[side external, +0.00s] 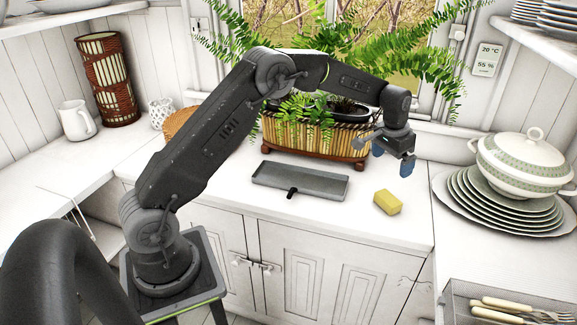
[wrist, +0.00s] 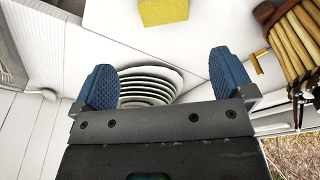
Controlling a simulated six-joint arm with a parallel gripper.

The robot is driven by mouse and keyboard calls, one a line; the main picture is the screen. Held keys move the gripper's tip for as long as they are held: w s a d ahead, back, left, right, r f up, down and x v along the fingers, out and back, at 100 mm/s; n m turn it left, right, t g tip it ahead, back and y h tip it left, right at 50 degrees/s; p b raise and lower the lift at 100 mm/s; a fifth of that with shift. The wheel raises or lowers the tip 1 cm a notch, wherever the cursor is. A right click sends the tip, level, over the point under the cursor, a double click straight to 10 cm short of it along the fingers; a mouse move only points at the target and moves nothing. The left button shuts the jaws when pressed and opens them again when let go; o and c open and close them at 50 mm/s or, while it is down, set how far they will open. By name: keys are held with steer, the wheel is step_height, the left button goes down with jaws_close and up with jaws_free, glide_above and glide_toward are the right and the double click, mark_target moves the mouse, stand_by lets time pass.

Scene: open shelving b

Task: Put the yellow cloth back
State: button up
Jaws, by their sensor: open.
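The yellow cloth (side external: 388,202) looks like a small folded block or sponge. It lies on the white counter (side external: 330,220), to the right of a shallow grey tray (side external: 315,182) and apart from it. In the wrist view the cloth (wrist: 163,11) is at the top edge, partly cut off, beyond my fingertips. My gripper (side external: 392,159) is above the counter, higher than the cloth and behind it, with blue fingertips apart and nothing between them. The open fingers also show in the wrist view (wrist: 162,75).
A basket planter with ferns (side external: 315,135) stands behind the tray, close to my arm. Stacked plates (side external: 500,205) and a lidded tureen (side external: 525,165) are at the right. A cutlery tray (side external: 460,296) is at the lower right. The counter around the cloth is clear.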

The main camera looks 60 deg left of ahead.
steer(key=s+d+r+t, duration=0.1)
steer(key=s+d+r, duration=0.2)
steer(key=s+r, duration=0.6)
steer(key=s+d+r+t, duration=0.1)
steer(key=s+d+r, duration=0.1)
steer(key=s+r, duration=0.65)
steer(key=s+d+f, duration=0.1)
steer(key=s+f, duration=0.1)
steer(key=s, duration=0.8)
steer(key=s+d+f+t, duration=0.1)
steer(key=s, duration=0.9)
steer(key=shift+s+d+f+t, duration=0.3)
steer(key=shift+f, duration=0.1)
